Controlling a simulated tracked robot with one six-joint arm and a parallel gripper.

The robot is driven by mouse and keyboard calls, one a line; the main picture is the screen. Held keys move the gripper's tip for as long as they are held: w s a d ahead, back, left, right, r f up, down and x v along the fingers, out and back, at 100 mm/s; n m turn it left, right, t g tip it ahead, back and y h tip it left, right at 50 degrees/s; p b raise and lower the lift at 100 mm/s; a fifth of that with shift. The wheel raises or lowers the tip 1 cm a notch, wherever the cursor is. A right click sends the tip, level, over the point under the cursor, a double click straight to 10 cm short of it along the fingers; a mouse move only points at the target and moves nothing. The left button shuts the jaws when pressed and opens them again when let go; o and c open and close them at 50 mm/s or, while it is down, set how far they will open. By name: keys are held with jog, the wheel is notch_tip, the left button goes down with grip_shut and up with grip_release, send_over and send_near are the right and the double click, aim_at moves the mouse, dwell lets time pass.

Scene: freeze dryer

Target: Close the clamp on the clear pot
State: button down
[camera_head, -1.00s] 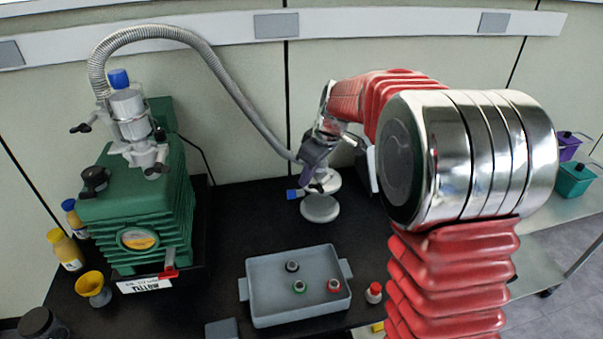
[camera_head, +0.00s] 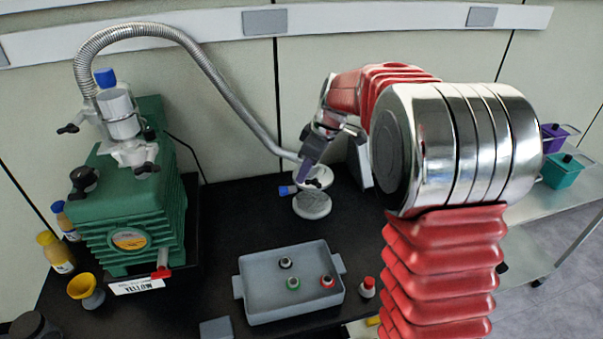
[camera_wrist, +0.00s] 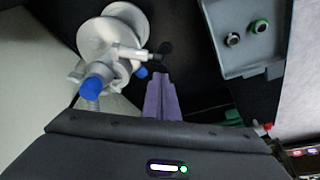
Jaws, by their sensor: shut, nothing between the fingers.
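The clear pot (camera_head: 312,204) stands on the black bench at the end of the ribbed hose, with a white rounded base and a blue-tipped fitting at its left. In the wrist view the pot (camera_wrist: 104,35) is at the upper left, with blue caps near it. A dark handle, which looks like the clamp (camera_wrist: 164,47), sticks out at its right; I cannot tell its exact position. My gripper (camera_head: 307,167) has purple fingers, shut and empty, just above the pot's top. In the wrist view the fingertips (camera_wrist: 158,76) are close below the dark handle; contact is unclear.
The green pump (camera_head: 130,210) stands at the left, with the metal hose (camera_head: 220,80) arching to the pot. A grey tray (camera_head: 240,290) with small vials lies in front. A red-capped vial (camera_head: 367,288) stands beside it. Bare bench lies between pump and pot.

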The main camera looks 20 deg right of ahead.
aim_at(319, 174)
jog(key=d+n+g, duration=0.1)
jog(key=d+n, duration=0.1)
jog(key=n, duration=0.1)
jog(key=shift+d+y, duration=0.3)
jog(key=d+n, duration=0.1)
jog(key=d+n+g, duration=0.1)
jog(key=n, duration=0.1)
jog(key=shift+w+d, duration=0.1)
jog(key=shift+w, duration=0.2)
jog(key=shift+w+d+n, duration=0.2)
jog(key=shift+d+n, duration=0.1)
jog(key=shift+d, duration=0.25)
jog(key=shift+a, duration=0.6)
notch_tip(319, 174, up, 9)
jog(key=shift+d+r, duration=0.15)
jog(key=shift+d, duration=0.05)
